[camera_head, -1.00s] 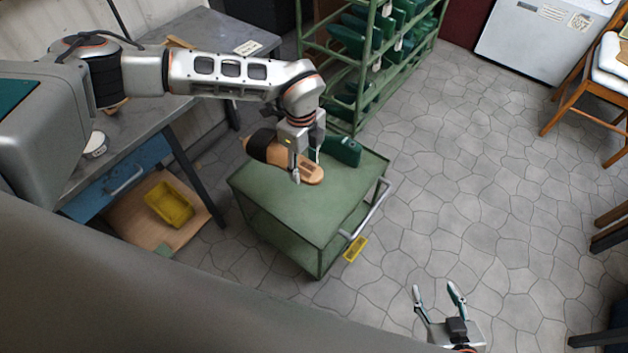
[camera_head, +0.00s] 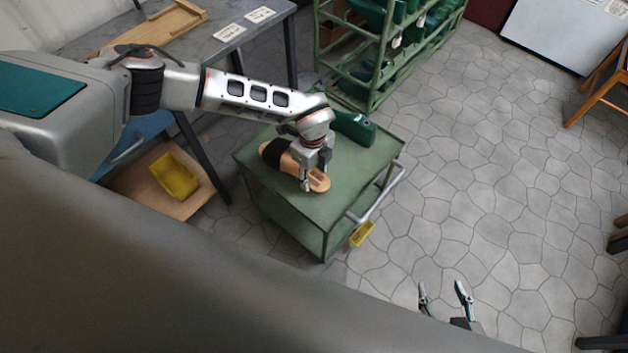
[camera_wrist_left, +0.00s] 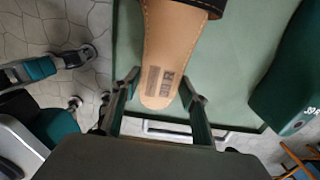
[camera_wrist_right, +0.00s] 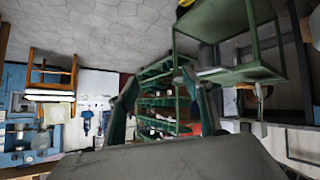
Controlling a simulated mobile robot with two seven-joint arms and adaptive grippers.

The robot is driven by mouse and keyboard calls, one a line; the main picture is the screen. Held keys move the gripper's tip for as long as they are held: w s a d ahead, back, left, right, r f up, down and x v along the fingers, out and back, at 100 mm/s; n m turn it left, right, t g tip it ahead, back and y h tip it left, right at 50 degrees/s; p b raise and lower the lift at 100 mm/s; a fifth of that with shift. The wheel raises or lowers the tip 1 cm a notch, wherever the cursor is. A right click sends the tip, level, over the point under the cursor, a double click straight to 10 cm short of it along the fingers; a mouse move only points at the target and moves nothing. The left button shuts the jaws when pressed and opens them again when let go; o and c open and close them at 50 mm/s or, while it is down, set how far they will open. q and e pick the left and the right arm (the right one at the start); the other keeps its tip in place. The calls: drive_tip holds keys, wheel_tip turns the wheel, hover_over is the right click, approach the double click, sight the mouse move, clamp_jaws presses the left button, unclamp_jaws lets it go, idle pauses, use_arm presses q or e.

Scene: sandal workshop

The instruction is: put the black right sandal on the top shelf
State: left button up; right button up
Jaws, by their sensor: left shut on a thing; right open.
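The sandal (camera_head: 276,152) has a tan sole and a wide black strap. It is at the green trolley's top (camera_head: 335,170), with its strap end pointing to the upper left. I cannot tell whether it touches the top. My left gripper (camera_head: 308,186) is shut on the sandal near the bare end of its sole. In the left wrist view, the fingers (camera_wrist_left: 160,92) are on either side of the sole (camera_wrist_left: 170,55), which has a dark printed mark. My right gripper (camera_head: 441,288) is open and empty over the floor. The green rack (camera_head: 372,75) stands behind the trolley.
A green shoe last (camera_head: 354,127) lies on the trolley behind the sandal. Several green lasts fill the rack's shelves. A workbench (camera_head: 215,35) stands at the left, with a yellow bin (camera_head: 174,177) below it. The trolley's handle (camera_head: 380,195) is on its right. The floor right of it is clear.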

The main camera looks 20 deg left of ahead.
use_arm(q)
wheel_tip(320, 180, down, 4)
drive_tip(key=shift+s+r+b, duration=0.1)
drive_tip(key=shift+s+b, duration=0.05)
drive_tip(key=shift+b, duration=0.35)
use_arm(e)
drive_tip(key=shift+w+a+r, duration=0.15)
drive_tip(key=shift+w+r, duration=0.25)
drive_tip(key=shift+w, duration=0.3)
